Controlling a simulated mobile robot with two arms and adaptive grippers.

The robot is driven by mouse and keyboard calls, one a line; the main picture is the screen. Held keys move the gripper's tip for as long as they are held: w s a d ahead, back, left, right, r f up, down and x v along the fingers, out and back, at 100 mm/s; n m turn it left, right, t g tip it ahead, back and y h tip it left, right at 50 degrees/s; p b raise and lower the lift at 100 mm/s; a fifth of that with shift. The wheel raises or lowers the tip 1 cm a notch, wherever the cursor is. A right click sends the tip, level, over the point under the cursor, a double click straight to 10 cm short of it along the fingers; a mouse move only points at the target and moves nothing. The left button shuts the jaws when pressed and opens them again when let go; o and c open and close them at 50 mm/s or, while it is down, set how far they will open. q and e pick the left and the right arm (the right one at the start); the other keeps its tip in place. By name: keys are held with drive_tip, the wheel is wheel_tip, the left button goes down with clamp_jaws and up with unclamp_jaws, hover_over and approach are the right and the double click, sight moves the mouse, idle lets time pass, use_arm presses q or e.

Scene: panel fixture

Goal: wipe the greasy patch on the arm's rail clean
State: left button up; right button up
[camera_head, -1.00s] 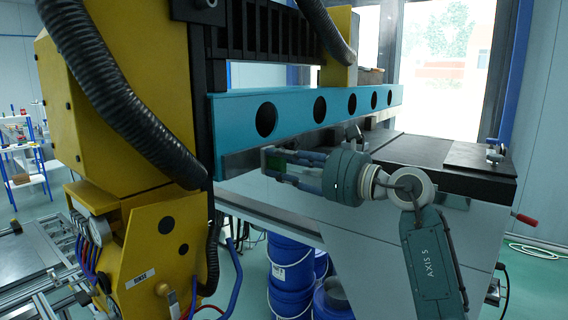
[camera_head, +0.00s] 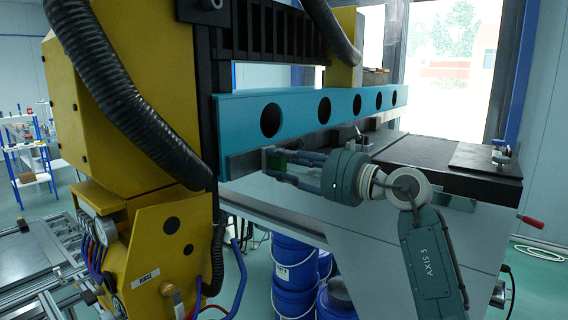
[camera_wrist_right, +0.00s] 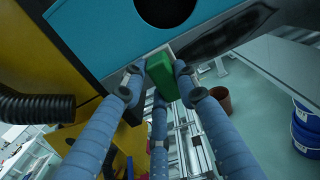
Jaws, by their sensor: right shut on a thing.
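The arm's teal beam (camera_head: 300,112) has a row of round holes and a grey rail (camera_head: 242,164) along its underside. The right wrist view shows a dark, smeared greasy patch (camera_wrist_right: 225,36) on the rail, to the right of the gripper. My left gripper is not in view.
A yellow machine body (camera_head: 118,110) with black corrugated hoses (camera_head: 125,100) stands left of the beam. A dark-topped bench (camera_head: 425,155) lies behind my right arm. Blue buckets (camera_head: 292,270) stand on the floor below.

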drive_tip(key=shift+w+a, duration=0.15)
drive_tip(key=shift+a, duration=0.1)
